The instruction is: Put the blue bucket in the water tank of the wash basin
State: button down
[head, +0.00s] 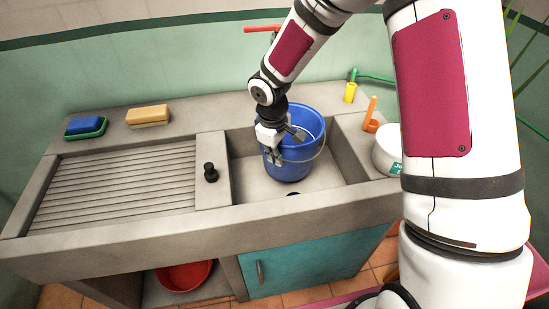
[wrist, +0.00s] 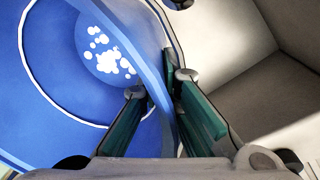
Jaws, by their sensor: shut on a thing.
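The blue bucket (head: 294,165) is upright inside the water tank (head: 335,181) of the grey wash basin in the head view. Whether its base touches the tank floor is hard to tell. My gripper (head: 278,152) is at the bucket's left side and shut on its rim. In the wrist view, the fingers of my gripper (wrist: 158,95) lie on both sides of the wall of the blue bucket (wrist: 45,85). A white speckled pattern shows inside the bucket. A thin handle hangs across its front in the head view.
A ribbed drainboard (head: 115,185) lies left of the tank, with a black plug (head: 210,172) on the divider. A blue brush (head: 85,126) and a yellow sponge (head: 148,115) sit on the back ledge. A white tub (head: 387,152) stands right. A red basin (head: 184,275) is below.

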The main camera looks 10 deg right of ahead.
jog(key=shift+a+f, duration=0.3)
jog(key=shift+f, duration=0.4)
jog(key=shift+f+b, duration=0.35)
jog(key=shift+f, duration=0.15)
jog(key=c, duration=1.8)
grip_release()
